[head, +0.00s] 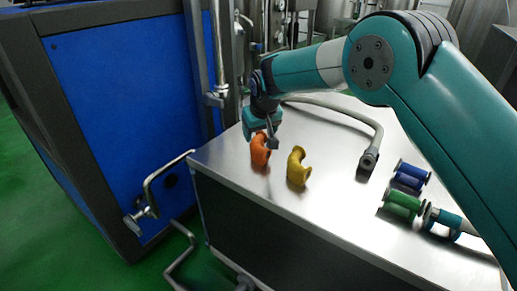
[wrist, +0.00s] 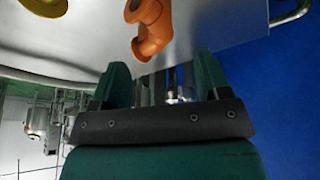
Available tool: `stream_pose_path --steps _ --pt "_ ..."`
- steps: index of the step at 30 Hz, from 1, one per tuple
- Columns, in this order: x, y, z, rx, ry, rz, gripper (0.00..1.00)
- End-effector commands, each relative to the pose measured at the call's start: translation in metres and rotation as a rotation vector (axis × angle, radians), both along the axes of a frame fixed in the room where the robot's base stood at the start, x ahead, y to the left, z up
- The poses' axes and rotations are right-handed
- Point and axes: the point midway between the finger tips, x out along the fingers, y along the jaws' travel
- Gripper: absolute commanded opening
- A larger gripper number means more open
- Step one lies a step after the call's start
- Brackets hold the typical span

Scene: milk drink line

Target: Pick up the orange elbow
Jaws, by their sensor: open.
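The orange elbow (head: 260,150) stands on the steel table top (head: 330,215) near its left corner in the head view. In the wrist view the orange elbow (wrist: 151,28) shows at the top, ahead of the fingers. My gripper (head: 271,140) is right at the orange elbow in the head view, and one finger partly covers its right side. In the wrist view my gripper (wrist: 162,80) has its two fingers spread with nothing between them. I cannot tell whether a finger touches the elbow.
A yellow elbow (head: 298,167) stands just right of the orange one. A grey hose (head: 345,112) lies behind them. Blue (head: 411,175), green (head: 403,203) and teal (head: 443,220) spool-shaped parts lie at the right. A blue-panelled machine (head: 120,100) stands beyond the table's left edge.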

Motion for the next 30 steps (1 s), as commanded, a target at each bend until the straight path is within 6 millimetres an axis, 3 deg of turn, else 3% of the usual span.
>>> stream_pose_path --steps 3,12,19,30 --pt "0.009 0.002 -0.024 -0.001 0.002 0.000 0.70" --pt "0.019 0.005 -0.047 0.001 0.000 0.000 0.70" --pt "0.033 0.006 -0.080 0.000 0.001 0.000 0.70" --pt "0.037 0.007 -0.089 0.000 0.000 0.001 0.67"
